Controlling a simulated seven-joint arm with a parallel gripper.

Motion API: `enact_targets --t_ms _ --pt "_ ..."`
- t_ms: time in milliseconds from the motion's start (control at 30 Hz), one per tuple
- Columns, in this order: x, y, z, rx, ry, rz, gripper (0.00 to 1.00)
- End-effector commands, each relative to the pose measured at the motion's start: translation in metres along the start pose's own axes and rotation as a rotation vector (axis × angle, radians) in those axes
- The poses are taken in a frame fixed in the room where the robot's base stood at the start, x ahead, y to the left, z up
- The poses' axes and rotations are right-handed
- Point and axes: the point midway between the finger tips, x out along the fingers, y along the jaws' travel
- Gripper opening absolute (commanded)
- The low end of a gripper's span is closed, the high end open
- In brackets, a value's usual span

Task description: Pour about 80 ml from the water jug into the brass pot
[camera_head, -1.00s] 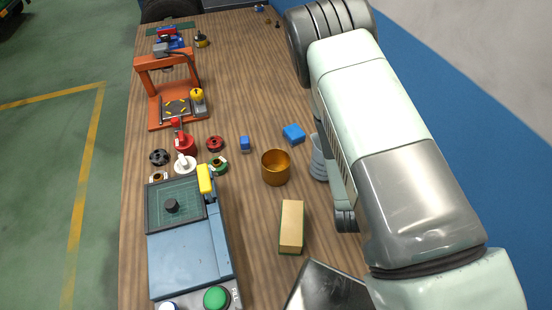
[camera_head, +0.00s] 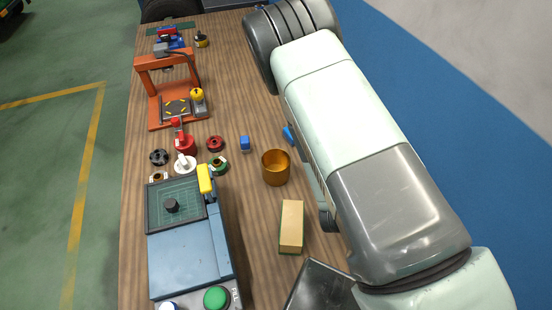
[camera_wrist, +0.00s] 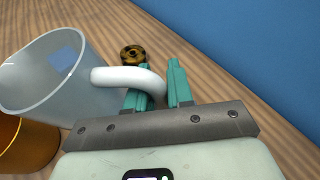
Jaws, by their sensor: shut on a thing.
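The brass pot (camera_head: 275,168) stands upright on the wooden table, just left of my arm in the head view. Part of the pot (camera_wrist: 28,148) also shows at the lower left of the wrist view. The water jug (camera_wrist: 40,85) is pale and translucent, with a white handle. My gripper (camera_wrist: 158,86) has its teal fingers shut on the jug's handle. The jug is beside the pot in the wrist view, partly overlapping it. My arm hides the jug and gripper in the head view. I cannot tell the water level or the jug's exact tilt.
A tan block (camera_head: 291,226) lies in front of the pot. Blue blocks (camera_head: 244,142) (camera_head: 288,135) lie behind it. A blue-grey machine (camera_head: 188,255), an orange frame (camera_head: 160,92) and several small parts occupy the left side. A dark patterned ring (camera_wrist: 132,54) lies beyond the jug.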

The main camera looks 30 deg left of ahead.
Motion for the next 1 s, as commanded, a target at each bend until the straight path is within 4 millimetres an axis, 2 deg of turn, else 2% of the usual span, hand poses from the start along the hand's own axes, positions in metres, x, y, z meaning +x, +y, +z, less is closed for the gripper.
enact_targets --t_ms 400,667,1000 --pt "-0.016 0.018 0.024 -0.231 -0.086 -0.093 0.00" --pt "-0.031 0.030 0.050 -0.370 -0.139 -0.151 0.00" --pt "-0.043 0.037 0.073 -0.579 -0.215 -0.239 0.00"
